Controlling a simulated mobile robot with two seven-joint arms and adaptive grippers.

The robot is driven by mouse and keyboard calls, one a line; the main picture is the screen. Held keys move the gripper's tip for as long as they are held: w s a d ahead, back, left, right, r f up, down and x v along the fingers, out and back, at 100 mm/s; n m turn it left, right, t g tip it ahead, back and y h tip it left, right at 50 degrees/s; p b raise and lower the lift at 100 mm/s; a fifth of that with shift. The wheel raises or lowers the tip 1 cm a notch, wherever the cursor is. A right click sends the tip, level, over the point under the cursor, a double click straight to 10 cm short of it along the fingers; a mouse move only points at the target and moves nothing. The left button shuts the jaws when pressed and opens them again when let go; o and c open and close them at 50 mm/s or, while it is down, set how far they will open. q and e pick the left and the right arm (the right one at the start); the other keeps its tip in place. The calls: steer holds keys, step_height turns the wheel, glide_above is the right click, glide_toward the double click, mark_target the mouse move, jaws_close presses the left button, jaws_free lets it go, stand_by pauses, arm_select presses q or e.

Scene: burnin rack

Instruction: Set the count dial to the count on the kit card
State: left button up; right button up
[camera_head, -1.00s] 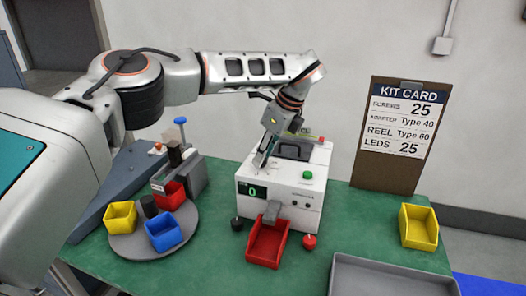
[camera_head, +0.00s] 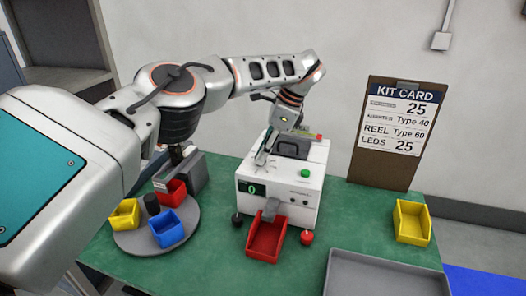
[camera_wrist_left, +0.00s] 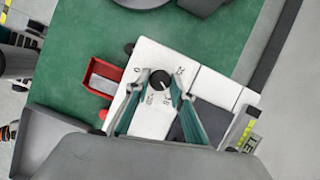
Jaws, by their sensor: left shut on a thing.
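The white counter machine (camera_head: 272,208) stands on the green table, and its display (camera_head: 252,189) reads 0. The kit card (camera_head: 400,115) on a brown clipboard reads screws 25, adapter Type 40, reel Type 60, LEDs 25. My left gripper (camera_head: 262,157) reaches down to the machine's top. In the left wrist view the black count dial (camera_wrist_left: 160,81) sits between the two fingertips (camera_wrist_left: 157,88), with the gripper shut on it. Printed numbers ring the dial, a 0 among them; its pointer is too small to read. The dial is hidden in the head view. My right gripper is out of view.
A red bin (camera_head: 266,240) sits at the machine's front. A round turntable (camera_head: 185,238) at left carries yellow, blue and red bins. A yellow bin (camera_head: 412,222) and a grey tray (camera_head: 385,262) lie at right. A green button (camera_head: 305,173) is on the machine's top.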

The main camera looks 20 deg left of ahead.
arm_select(q)
steer(key=o, duration=1.1)
step_height(320, 180, up, 10)
